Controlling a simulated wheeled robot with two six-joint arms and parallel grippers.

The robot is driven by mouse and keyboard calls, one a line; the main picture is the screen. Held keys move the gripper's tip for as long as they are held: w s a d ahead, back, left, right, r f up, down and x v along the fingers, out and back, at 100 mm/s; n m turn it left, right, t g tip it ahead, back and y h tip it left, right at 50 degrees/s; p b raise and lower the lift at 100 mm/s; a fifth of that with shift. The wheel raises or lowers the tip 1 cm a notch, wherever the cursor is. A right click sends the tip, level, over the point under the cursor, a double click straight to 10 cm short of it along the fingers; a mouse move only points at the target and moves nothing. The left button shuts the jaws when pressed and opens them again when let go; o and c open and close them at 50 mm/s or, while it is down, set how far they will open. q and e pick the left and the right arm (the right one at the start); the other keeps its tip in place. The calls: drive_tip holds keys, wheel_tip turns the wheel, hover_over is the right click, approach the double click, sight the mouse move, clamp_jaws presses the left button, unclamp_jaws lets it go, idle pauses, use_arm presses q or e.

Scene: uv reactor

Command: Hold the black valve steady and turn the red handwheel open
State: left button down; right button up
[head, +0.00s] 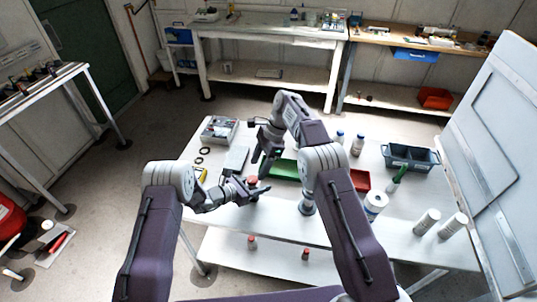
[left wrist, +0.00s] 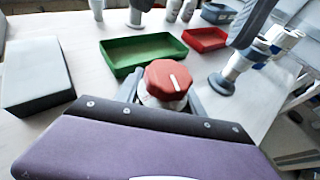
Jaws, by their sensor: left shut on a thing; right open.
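The red handwheel (left wrist: 168,78), with a white mark on its top, sits on a pale collar in the left wrist view. It shows small in the head view (head: 252,181), near the table's front edge. My left gripper (head: 257,191) is shut on the valve just below the handwheel, with a finger on either side (left wrist: 165,98). The black valve body is mostly hidden by the wheel and my gripper. My right gripper (head: 266,165) is open and points down, above and behind the handwheel, apart from it.
A green tray (left wrist: 143,52) lies just behind the valve, with a red tray (left wrist: 205,39) to its right. A grey box (left wrist: 36,75) is at left. The white table (head: 340,225) also holds bottles (head: 357,146), a blue-grey crate (head: 411,158) and white cylinders (head: 427,221) at right.

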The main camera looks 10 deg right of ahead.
sight(254, 179)
drive_tip(key=shift+n+g, duration=0.3)
drive_tip(key=shift+n, duration=0.5)
drive_tip(key=x, duration=0.4)
drive_tip(key=shift+a+f, duration=0.1)
drive_tip(key=shift+f, duration=0.15)
drive_tip(key=shift+s+a+f, duration=0.1)
drive_tip(key=shift+s, duration=0.05)
drive_tip(key=m, duration=0.2)
drive_tip(key=m+t, duration=0.1)
drive_tip(key=m, duration=0.1)
drive_tip(key=m+t, duration=0.1)
drive_tip(key=m, duration=0.1)
drive_tip(key=shift+s, duration=0.3)
drive_tip(key=v, duration=1.2)
drive_tip(key=shift+s+d, duration=0.2)
